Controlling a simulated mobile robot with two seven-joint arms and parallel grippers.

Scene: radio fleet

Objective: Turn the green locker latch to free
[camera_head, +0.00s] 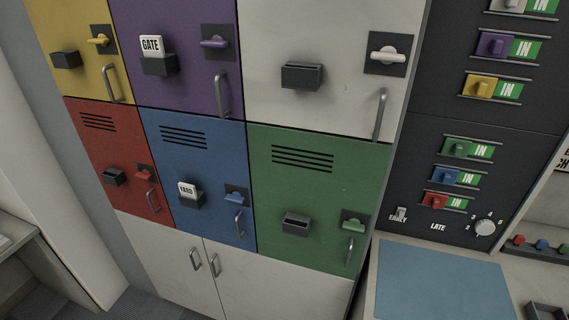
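The green locker (303,190) is the lower right door of the locker block, and it is closed. Its green latch (353,226) sits on a dark plate near the door's right edge, with the handle lying roughly horizontal. A metal pull handle (349,250) is just below the latch. A black card holder (296,223) to its left looks empty. Neither of my grippers shows in the head view.
Yellow, purple, white, red and blue lockers surround the green one. White cupboard doors (280,291) lie below. A dark panel (470,110) with coloured sliders reading IN stands right, above a counter with a blue mat (440,285).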

